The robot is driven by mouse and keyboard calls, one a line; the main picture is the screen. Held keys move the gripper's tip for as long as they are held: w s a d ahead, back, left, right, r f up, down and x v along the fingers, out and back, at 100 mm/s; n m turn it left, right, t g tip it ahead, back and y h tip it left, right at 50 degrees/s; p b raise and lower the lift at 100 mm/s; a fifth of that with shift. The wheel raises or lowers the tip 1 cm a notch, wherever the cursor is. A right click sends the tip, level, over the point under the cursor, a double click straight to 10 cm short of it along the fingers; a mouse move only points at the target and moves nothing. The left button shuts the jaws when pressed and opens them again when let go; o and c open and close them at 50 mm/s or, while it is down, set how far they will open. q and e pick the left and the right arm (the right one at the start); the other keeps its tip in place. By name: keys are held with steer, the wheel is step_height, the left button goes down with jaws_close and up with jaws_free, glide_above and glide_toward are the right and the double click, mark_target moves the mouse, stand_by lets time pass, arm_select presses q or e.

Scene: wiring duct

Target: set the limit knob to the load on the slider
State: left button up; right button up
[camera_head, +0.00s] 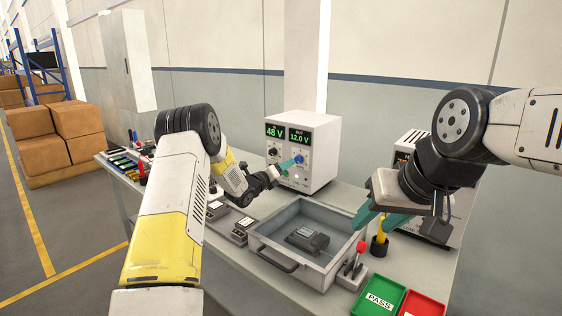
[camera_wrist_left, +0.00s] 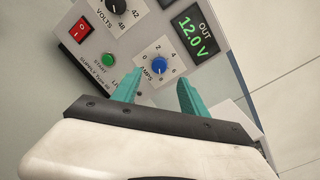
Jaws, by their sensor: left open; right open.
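The white power supply (camera_head: 318,140) stands at the back of the bench, its displays reading 48 V and OUT 12.0 V. Its blue AMPS knob (camera_wrist_left: 159,67) has a dial with numbers around it; its pointer is too small to read surely. My left gripper (camera_wrist_left: 160,79) is open, its teal fingers either side of the knob in the wrist view; I cannot tell whether they touch it. In the head view my left gripper (camera_head: 287,164) is at the supply's front. My right gripper (camera_head: 379,215) is open and empty above the bench. I cannot make out the slider.
A black volts knob (camera_wrist_left: 118,8), a green start button (camera_wrist_left: 108,60) and a red switch (camera_wrist_left: 83,29) sit near the blue knob. A grey tray (camera_head: 262,251) holds a dark device (camera_head: 307,239). Green PASS (camera_head: 378,297) and red (camera_head: 421,306) trays lie at front right.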

mark_target(297, 160)
arm_select(q)
steer(key=x, duration=0.8)
steer(key=shift+a, duration=0.1)
steer(key=shift+s, duration=0.1)
jaws_close()
